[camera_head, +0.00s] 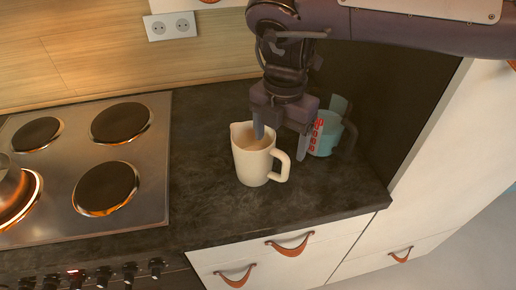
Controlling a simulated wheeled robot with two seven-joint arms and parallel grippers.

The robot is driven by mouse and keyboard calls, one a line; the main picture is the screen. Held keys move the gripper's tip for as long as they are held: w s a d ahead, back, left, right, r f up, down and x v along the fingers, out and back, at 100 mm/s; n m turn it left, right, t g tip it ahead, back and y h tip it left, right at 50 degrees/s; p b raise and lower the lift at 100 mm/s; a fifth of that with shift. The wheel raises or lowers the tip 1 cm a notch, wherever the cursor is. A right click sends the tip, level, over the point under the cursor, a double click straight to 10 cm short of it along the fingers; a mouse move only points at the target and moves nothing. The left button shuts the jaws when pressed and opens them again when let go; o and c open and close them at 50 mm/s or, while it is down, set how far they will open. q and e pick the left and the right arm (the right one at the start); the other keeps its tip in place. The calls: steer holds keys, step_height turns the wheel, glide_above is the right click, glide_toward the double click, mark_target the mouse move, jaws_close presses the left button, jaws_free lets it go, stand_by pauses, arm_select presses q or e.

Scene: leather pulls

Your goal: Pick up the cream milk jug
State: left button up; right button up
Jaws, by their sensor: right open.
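The cream milk jug (251,163) stands upright on the dark counter, with its handle to the right and its spout to the upper left. My right gripper (280,146) comes from above, with its fingers pointing down and apart. One finger is over or in the jug's mouth, and the other is to the right, beyond the handle. I cannot tell whether either finger touches the jug. My left gripper is not in view.
A pale teal measuring cup (325,137) with red markings stands close behind the right finger. A cooktop (151,190) fills the left, with a pot at its edge. Dark counter (210,215) is clear in front of the jug. Drawers with leather pulls (289,245) are below.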

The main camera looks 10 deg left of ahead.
mark_target(279, 151)
steer(key=shift+s+f, duration=0.25)
steer(key=shift+f, duration=0.65)
steer(key=f, duration=0.1)
steer(key=f+p, duration=0.1)
steer(key=f, duration=0.2)
steer(key=shift+w+f, duration=0.3)
steer(key=shift+f, duration=0.15)
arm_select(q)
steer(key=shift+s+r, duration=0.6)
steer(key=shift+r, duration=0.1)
arm_select(e)
steer(key=c, duration=1.4)
